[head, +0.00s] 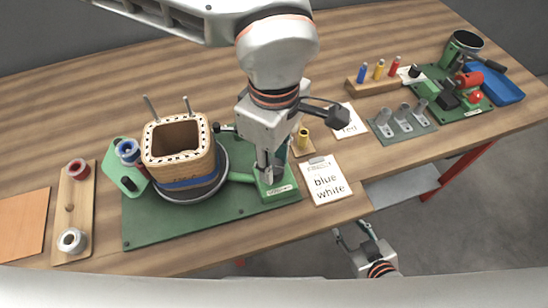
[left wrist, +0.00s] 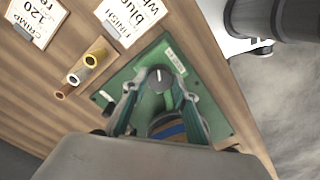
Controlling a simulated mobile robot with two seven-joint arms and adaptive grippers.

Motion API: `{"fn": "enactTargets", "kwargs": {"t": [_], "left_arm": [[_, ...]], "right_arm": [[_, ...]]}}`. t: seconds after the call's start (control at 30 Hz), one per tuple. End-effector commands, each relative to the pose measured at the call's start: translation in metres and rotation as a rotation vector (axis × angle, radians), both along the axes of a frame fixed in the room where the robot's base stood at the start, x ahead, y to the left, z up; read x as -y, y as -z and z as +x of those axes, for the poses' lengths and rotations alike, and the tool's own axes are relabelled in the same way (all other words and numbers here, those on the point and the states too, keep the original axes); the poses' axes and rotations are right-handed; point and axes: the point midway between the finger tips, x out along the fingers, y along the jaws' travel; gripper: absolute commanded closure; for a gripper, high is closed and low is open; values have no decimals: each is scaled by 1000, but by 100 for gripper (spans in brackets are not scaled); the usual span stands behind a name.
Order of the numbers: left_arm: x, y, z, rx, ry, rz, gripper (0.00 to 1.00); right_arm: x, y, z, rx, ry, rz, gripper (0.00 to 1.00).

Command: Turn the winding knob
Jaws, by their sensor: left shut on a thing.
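The winding knob (left wrist: 158,79) is dark with a white pointer line, on a green box with a small label at the front right of the green winder board (head: 215,230). My left gripper (head: 268,168) reaches down to the knob from above. In the left wrist view its two fingers (left wrist: 157,88) are on either side of the knob, shut on it. In the head view the fingers mostly hide the knob. The squarish wound coil (head: 178,165), with a blue band, stands on a round turntable to the left. My right gripper (head: 356,238) is open and empty, off the table's front edge.
A card reading "blue white" (head: 326,182) lies just right of the green box. A spool holder with red and grey spools (head: 72,205) is at the left. Colored pegs (head: 378,70), a grey terminal plate (head: 403,124) and a blue tray (head: 495,84) are at the right.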

Motion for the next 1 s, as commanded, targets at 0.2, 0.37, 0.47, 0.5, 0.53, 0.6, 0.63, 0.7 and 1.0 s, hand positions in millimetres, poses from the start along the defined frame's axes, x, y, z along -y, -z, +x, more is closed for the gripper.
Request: {"fn": "enactTargets", "kwargs": {"t": [0.2,0.37,0.47,0.5,0.53,0.6,0.63,0.7,1.0], "left_arm": [[1,-1,0,3,1,-2,56],[0,0,0,1,1,-1,56],[0,-1,0,1,1,-1,56],[0,-2,0,1,1,-1,56],[0,-3,1,2,1,-1,56],[0,-8,1,3,0,-2,56],[0,-12,1,3,0,-2,56],[0,-22,1,3,1,-2,56],[0,-83,1,4,-1,-3,56]], "right_arm": [[0,2,-4,-7,0,0,60],[0,4,-7,-13,0,1,60],[0,3,-7,-12,0,0,60],[0,2,-6,-10,-1,0,60],[0,2,-6,-9,-1,0,60],[0,2,-5,-9,-1,0,60],[0,2,-5,-9,-1,0,60],[0,2,-5,-9,-1,0,60],[0,2,-4,-8,1,0,60]]}}
